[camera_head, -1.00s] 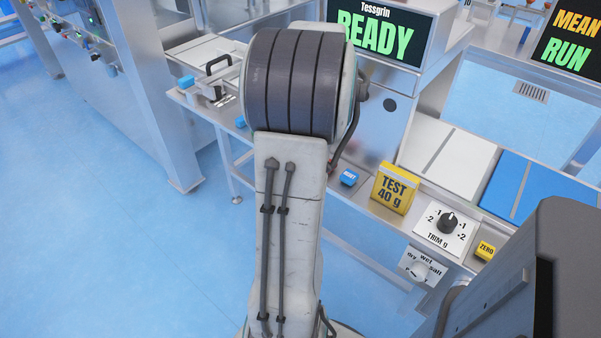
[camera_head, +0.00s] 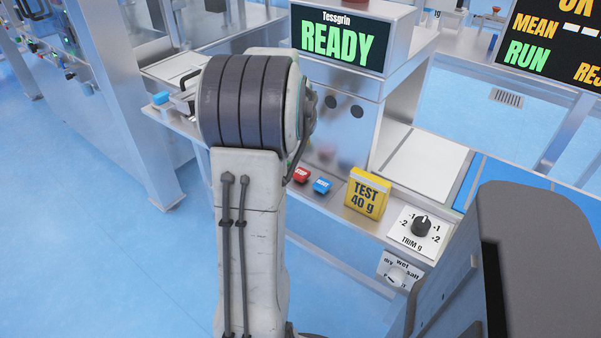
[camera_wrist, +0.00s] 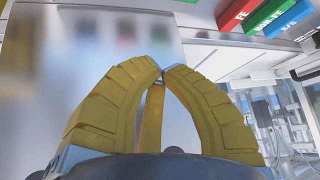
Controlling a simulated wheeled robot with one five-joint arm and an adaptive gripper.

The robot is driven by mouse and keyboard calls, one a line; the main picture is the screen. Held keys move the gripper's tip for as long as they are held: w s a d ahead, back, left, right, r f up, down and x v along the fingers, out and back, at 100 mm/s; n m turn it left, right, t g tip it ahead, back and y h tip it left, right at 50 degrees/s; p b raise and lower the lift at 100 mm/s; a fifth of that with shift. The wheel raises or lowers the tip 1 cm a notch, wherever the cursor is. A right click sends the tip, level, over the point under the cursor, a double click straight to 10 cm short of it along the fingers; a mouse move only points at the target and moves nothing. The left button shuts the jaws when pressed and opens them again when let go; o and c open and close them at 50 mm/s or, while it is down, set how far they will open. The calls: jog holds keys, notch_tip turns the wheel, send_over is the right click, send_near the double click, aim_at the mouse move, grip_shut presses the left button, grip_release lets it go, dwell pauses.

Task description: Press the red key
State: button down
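A blurred pale surface with soft coloured patches fills the left of the wrist view.
A yellow TEST 40 g block (camera_head: 367,194) and a TRIM dial (camera_head: 421,226) stand right of the keys. The READY screen (camera_head: 338,41) is behind. Red, green and blue labelled blocks, including a green one (camera_wrist: 270,14), show at the wrist view's upper right.

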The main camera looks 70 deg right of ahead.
jog(key=b, duration=0.3)
send_over(300, 170)
notch_tip(300, 170, down, 7)
jog(key=shift+d+r, duration=0.1)
jog(key=shift+r, duration=0.05)
jog(key=shift+f+b, duration=0.9)
jog(key=shift+b, duration=0.4)
jog(key=shift+f+b, duration=1.05)
jog(key=shift+b, duration=0.05)
dwell(1.3)
jog(key=shift+w+r, duration=0.1)
jog(key=shift+r, duration=0.05)
dwell(0.3)
jog(key=shift+r+p, duration=0.7)
jog(key=shift+r, duration=0.15)
jog(key=shift+r+p, duration=1.85)
jog(key=shift+r, duration=0.7)
